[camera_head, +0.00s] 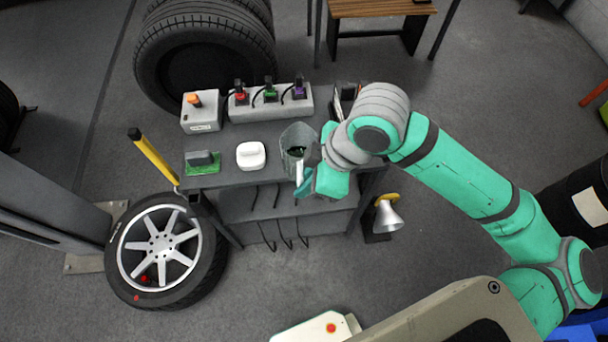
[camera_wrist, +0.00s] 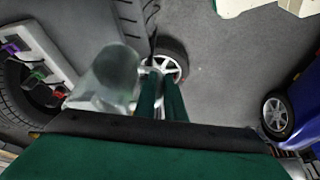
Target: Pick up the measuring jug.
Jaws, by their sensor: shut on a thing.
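The measuring jug (camera_head: 291,136) is a clear grey vessel at the right part of the grey bench top in the head view. It also shows in the wrist view (camera_wrist: 108,74), large and close, left of the fingers. My gripper (camera_head: 302,178) is at the jug's near side and is shut on it, seemingly at the handle. In the wrist view the two green fingers of my gripper (camera_wrist: 160,88) are close together beside the jug. I cannot tell whether the jug's base touches the bench.
The bench (camera_head: 236,178) also holds a white rounded object (camera_head: 251,155), a green-and-grey block (camera_head: 202,161), a box with an orange knob (camera_head: 200,112) and a strip with coloured plugs (camera_head: 270,103). A lamp (camera_head: 387,217) stands right, a wheel (camera_head: 165,250) left.

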